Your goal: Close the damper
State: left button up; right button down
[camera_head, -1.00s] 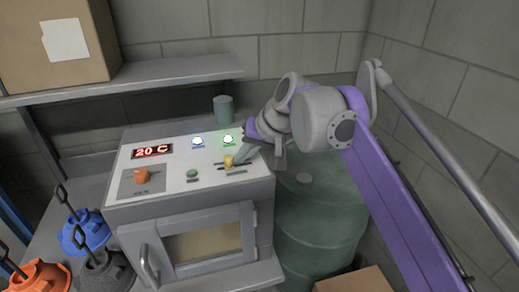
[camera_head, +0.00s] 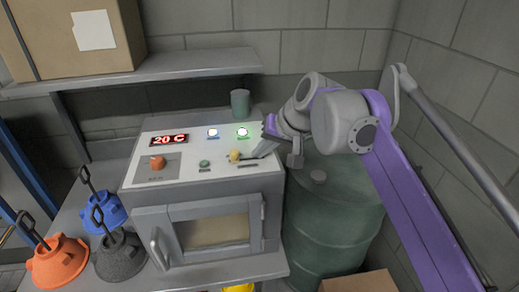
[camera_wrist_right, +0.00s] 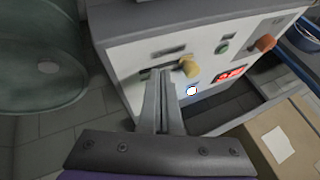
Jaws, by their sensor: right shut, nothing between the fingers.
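The yellow damper knob (camera_head: 234,156) stands at the right part of the white control panel (camera_head: 190,148), on top of a grey oven-like unit. It also shows in the right wrist view (camera_wrist_right: 189,67), beside the slim fingers. My right gripper (camera_head: 260,152) is shut and empty, its fingertips just right of the knob in the head view. In the wrist view the closed fingers (camera_wrist_right: 160,78) lie over the panel close to the knob; I cannot tell whether they touch it. My left gripper is not in view.
An orange knob (camera_head: 157,163), a green button (camera_head: 204,163), a red display (camera_head: 169,139) and two lit lamps share the panel. A grey cup (camera_head: 240,103) stands behind it. A green barrel (camera_head: 332,210) is at the right. Several plungers stand at the left.

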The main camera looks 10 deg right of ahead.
jog(key=s+d+r, duration=0.1)
jog(key=d+r, duration=0.1)
jog(key=d, duration=0.1)
jog(key=shift+s+r, duration=0.25)
jog(key=shift+s, duration=0.1)
jog(key=a+v, duration=0.1)
jog(key=v, duration=0.5)
jog(key=shift+r+p, duration=0.35)
jog(key=shift+s, duration=0.15)
jog(key=shift+d+f, duration=0.1)
jog(key=s+d+f+h, duration=0.1)
jog(key=s+f, duration=0.5)
jog(key=f, duration=0.5)
jog(key=s+d+f+n+h, duration=0.1)
jog(key=s+d+f+h, duration=0.1)
jog(key=s+f, duration=0.5)
jog(key=s+d+f+h, duration=0.1)
jog(key=s+f, duration=0.5)
jog(key=f, duration=1)
jog(key=shift+s+d+f+h, duration=0.25)
jog(key=shift+d+f+h, duration=0.05)
jog(key=shift+d, duration=0.35)
